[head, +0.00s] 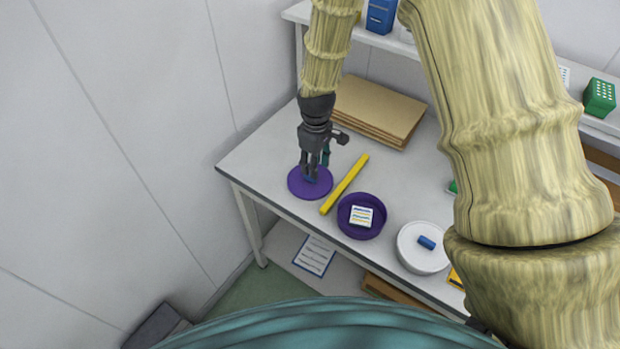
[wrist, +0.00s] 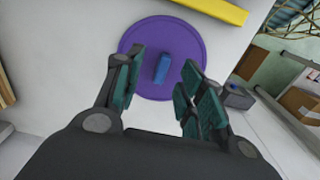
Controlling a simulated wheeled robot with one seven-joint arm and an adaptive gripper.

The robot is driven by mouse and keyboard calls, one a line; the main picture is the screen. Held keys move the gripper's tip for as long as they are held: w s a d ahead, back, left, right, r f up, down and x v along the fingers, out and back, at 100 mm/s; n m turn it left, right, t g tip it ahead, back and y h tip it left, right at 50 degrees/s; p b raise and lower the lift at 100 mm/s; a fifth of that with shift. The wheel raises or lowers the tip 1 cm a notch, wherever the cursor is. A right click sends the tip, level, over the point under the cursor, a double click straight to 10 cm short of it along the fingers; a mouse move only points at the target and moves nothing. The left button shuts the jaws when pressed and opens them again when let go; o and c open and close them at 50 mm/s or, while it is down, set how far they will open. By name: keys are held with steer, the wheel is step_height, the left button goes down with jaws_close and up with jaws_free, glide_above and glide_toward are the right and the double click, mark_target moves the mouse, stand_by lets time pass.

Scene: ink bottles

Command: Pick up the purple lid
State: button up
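The purple lid (head: 297,184) is a flat round disc lying on the white table near its left end. It also shows in the wrist view (wrist: 148,40), with a small blue handle (wrist: 162,69) standing at its middle. My gripper (head: 314,172) is above the lid and points down at it. In the wrist view my gripper (wrist: 156,90) is open, with its teal finger pads on either side of the blue handle. The pads look apart from the handle. In the head view the fingers partly hide the handle and the lid's middle.
A yellow bar (head: 345,184) lies just right of the lid. A purple round dish (head: 345,225) holds a small white striped block (head: 361,215). A white round container (head: 410,261) with a blue piece (head: 426,242) on top stands further right. Brown boards (head: 378,104) lie stacked behind.

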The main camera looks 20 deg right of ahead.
mark_target(301, 185)
steer(key=shift+s+a+f+p, duration=0.1)
steer(key=shift+s+f+p, duration=0.1)
steer(key=shift+f+p, duration=0.45)
steer(key=shift+s+a+f+p, duration=0.15)
steer(key=shift+f+p, duration=0.15)
steer(key=shift+f, duration=0.5)
steer(key=shift+d+f, duration=0.1)
steer(key=shift+f, duration=0.85)
steer(key=c, duration=0.7)
